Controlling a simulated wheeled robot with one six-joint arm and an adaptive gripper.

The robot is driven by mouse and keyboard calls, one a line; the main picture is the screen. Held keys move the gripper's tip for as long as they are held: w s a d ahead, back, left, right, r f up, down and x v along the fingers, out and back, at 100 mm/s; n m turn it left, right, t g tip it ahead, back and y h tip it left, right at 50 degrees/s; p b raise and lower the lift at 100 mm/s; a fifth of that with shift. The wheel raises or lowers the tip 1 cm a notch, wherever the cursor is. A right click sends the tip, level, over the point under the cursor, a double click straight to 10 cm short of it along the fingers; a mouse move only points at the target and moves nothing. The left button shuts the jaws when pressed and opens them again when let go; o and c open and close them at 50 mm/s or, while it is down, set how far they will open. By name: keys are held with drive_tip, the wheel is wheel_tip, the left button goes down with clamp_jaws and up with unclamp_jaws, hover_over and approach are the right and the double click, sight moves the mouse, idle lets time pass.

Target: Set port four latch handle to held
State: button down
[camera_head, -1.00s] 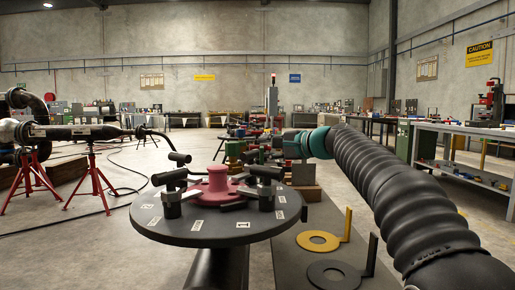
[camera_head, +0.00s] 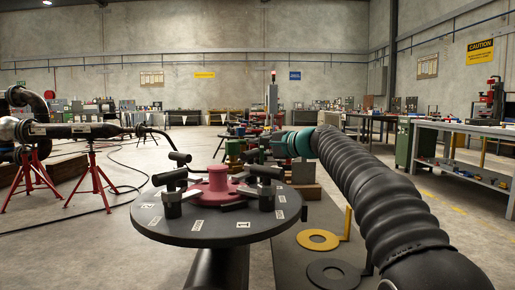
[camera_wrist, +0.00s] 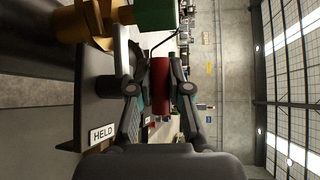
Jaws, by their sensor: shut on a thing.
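My gripper (camera_wrist: 158,72) has its two fingers on either side of a dark red cylindrical handle (camera_wrist: 160,88) in the wrist view and is shut on it. A plate with a white HELD label (camera_wrist: 102,133) lies at the lower left of that view. A yellow bracket (camera_wrist: 72,24) and a green block (camera_wrist: 155,14) are at the top, beyond the handle. In the head view, my fingers and the handle are too small and too hidden by my arm to make out. No port four label is readable.
A round dark table (camera_head: 215,235) with a pink flanged spool (camera_head: 218,184) and black clamps stands left of my arm. A yellow ring bracket (camera_head: 318,240) and a dark one (camera_head: 333,272) lie on a grey bench. A workbench (camera_head: 470,130) stands at right.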

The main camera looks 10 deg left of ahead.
drive_tip(key=shift+m+t+h, duration=0.9)
drive_tip(key=shift+m+t, duration=0.1)
drive_tip(key=shift+t, duration=0.3)
drive_tip(key=c, duration=1.4)
unclamp_jaws()
drive_tip(key=shift+o, duration=0.2)
drive_tip(key=v, duration=1.1)
drive_tip(key=shift+s+d, duration=0.3)
